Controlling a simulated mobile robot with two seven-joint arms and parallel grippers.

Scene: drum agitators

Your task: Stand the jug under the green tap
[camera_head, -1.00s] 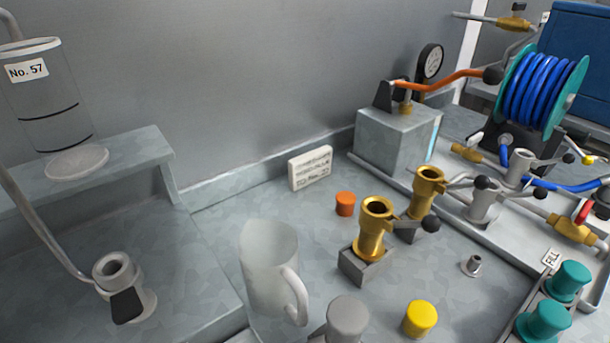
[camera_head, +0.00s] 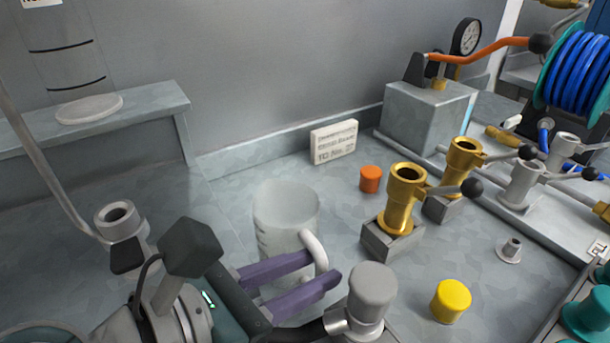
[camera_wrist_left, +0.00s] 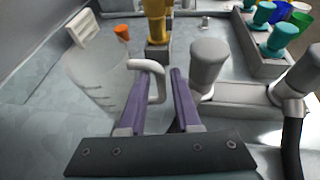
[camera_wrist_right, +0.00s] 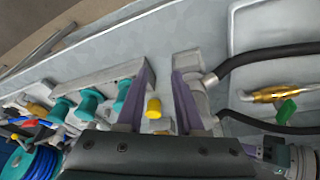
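The translucent jug (camera_head: 283,222) stands upright on the bench, its white handle (camera_head: 317,250) on the right side. My left gripper (camera_head: 322,275) has its purple fingers at the handle. In the left wrist view the fingers (camera_wrist_left: 157,88) are apart with the jug handle (camera_wrist_left: 158,66) between them, and a gap shows on the right. My right gripper (camera_wrist_right: 164,72) is open and empty in its wrist view, over the bench. A brass tap with a green handle (camera_wrist_right: 286,110) shows at the right of that view.
A grey-capped post (camera_head: 371,290) stands close to the right of my left fingers. A yellow cap (camera_head: 451,301), an orange cap (camera_head: 370,179) and brass valves (camera_head: 402,205) stand on the bench. A raised shelf (camera_head: 150,113) is at left, a blue hose reel (camera_head: 578,75) at right.

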